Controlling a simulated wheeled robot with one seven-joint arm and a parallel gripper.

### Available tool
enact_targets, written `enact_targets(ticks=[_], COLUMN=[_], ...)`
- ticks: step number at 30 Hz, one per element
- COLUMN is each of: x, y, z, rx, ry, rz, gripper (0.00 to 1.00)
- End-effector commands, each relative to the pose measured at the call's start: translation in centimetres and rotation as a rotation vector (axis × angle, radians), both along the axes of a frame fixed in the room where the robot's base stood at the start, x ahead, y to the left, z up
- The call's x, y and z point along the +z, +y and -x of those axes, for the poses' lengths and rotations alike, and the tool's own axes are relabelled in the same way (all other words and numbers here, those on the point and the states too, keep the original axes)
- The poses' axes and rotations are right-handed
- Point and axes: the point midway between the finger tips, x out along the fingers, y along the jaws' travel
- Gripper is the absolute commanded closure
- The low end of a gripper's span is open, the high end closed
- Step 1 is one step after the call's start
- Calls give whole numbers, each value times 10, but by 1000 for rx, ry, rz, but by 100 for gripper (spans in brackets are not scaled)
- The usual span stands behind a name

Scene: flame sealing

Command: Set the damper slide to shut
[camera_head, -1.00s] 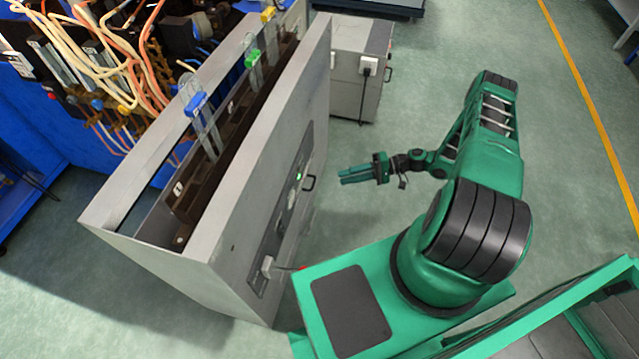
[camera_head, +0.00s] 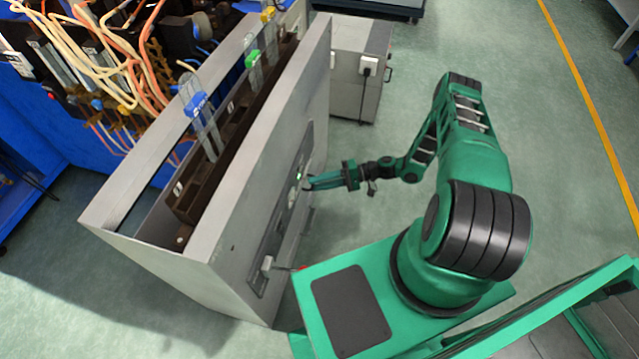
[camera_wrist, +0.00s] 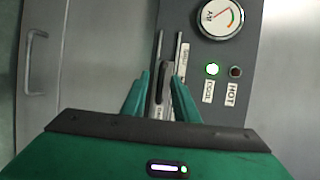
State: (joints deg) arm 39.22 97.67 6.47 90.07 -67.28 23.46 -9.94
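The damper slide's dark handle (camera_wrist: 164,82) shows in the wrist view on the dark control panel, in a track with thin rails. A small label (camera_wrist: 185,58) sits beside the track's upper part and another lower down; I cannot read them surely. My gripper (camera_wrist: 162,76) is open, with one green finger on each side of the handle and visible gaps between. In the head view my gripper (camera_head: 309,184) reaches the grey cabinet's (camera_head: 245,190) front face. The fingers partly hide the lower track.
Above right of the slide are a round gauge (camera_wrist: 217,17), a lit green lamp (camera_wrist: 212,69) marked COOL and a dark lamp (camera_wrist: 235,72) marked HOT. A cabinet handle (camera_wrist: 36,62) projects at the left. A smaller grey cabinet (camera_head: 352,85) stands behind.

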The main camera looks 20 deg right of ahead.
Motion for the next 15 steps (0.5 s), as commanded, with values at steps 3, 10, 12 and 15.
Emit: enact_targets(ticks=[3, 10, 12, 15], x=[0, 0, 0, 0], y=[0, 0, 0, 0], z=[0, 0, 0, 0], rx=[0, 0, 0, 0], ry=[0, 0, 0, 1], rz=[0, 0, 1, 1], gripper=[73, 100, 100, 100])
